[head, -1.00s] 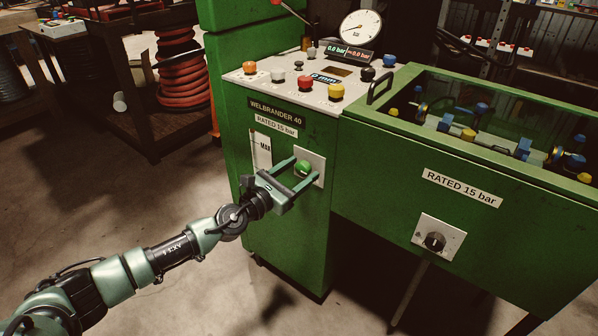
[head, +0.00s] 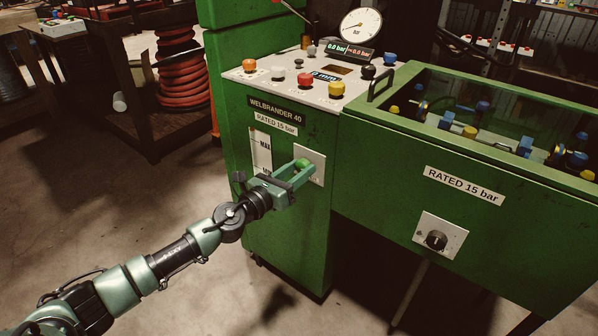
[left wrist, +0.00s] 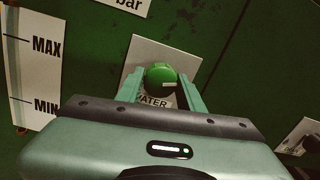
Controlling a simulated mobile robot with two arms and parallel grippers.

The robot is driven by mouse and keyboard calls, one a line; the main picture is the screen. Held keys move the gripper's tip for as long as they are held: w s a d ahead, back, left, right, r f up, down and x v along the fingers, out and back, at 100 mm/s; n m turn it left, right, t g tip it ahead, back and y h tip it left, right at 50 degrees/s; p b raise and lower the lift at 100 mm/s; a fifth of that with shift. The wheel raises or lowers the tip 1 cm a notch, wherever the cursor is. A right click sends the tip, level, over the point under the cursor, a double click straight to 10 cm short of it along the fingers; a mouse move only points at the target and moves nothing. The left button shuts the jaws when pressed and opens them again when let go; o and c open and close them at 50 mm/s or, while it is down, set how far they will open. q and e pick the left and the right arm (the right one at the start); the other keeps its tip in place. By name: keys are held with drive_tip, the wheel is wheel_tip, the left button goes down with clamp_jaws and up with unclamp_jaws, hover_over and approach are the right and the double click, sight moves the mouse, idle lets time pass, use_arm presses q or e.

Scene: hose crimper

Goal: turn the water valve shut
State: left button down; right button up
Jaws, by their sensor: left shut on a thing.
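The water valve is a round green knob (head: 302,164) on a pale square plate (head: 318,168) on the front of the green machine. In the left wrist view the green knob (left wrist: 160,76) shows a pale mark on its lower right, with the partly hidden label "WATER" (left wrist: 152,102) below it. My left gripper (head: 299,170) is shut on the knob, with one finger on each side of it; it also shows in the left wrist view (left wrist: 161,84). My right gripper is in neither view.
A level gauge (head: 261,150) marked MAX and MIN is left of the knob. Above are a button panel (head: 270,88) and a dial gauge (head: 360,26). A glass-topped green tank (head: 400,150) with a black knob (head: 436,240) stands at right. The floor in front is clear.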

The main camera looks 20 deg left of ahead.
use_arm(q)
drive_tip(key=n, duration=0.6)
drive_tip(key=shift+n, duration=0.4)
drive_tip(key=n+p, duration=0.1)
drive_tip(key=n, duration=0.2)
drive_tip(key=n+p, duration=0.1)
drive_tip(key=n, duration=0.2)
drive_tip(key=shift+n+t+y+p, duration=0.3)
drive_tip(key=shift+y, duration=0.1)
drive_tip(key=shift+n, duration=0.8)
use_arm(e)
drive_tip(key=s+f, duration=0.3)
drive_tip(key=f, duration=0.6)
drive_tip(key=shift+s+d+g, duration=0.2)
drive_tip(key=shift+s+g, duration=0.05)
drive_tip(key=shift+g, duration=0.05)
use_arm(q)
drive_tip(key=c, duration=0.9)
unclamp_jaws()
